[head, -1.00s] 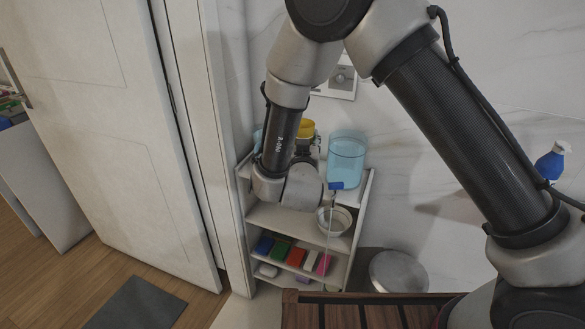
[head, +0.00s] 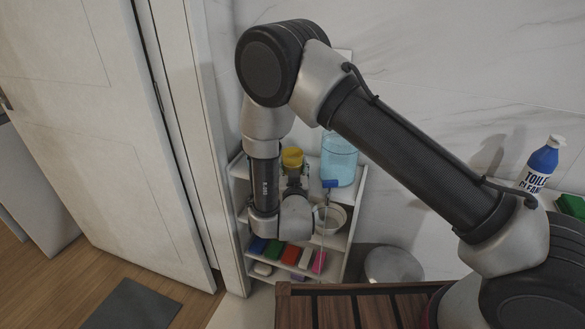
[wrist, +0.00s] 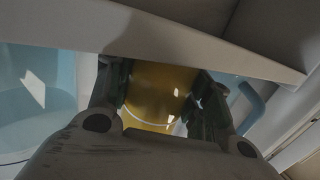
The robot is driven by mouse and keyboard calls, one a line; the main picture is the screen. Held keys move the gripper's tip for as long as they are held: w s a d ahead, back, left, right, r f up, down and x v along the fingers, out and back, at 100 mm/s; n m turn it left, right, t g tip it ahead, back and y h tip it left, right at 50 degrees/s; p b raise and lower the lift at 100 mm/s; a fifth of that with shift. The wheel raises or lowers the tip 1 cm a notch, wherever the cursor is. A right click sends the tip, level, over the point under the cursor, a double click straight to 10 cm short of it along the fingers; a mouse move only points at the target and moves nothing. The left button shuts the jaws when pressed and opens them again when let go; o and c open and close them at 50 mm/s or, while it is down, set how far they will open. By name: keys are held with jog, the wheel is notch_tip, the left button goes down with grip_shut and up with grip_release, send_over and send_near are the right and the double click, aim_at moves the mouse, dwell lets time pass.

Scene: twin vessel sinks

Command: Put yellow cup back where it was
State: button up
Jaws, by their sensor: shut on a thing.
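The yellow cup (head: 292,157) is at the top of the white shelf unit in the head view, partly hidden behind my arm. In the wrist view the yellow cup (wrist: 158,95) sits between the two fingers of my gripper (wrist: 160,100), which is shut on it. A pale shelf edge crosses the upper part of the wrist view, in front of part of the cup. I cannot tell whether the cup's base touches the shelf.
A clear blue container (head: 339,160) stands right of the cup on the shelf unit (head: 355,215). A bowl (head: 330,217) and several coloured blocks (head: 290,254) are on lower shelves. A round bin (head: 393,266) is at right. A door (head: 90,130) is at left.

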jog(key=shift+f, duration=0.15)
jog(key=o, duration=1)
jog(key=shift+r, duration=0.2)
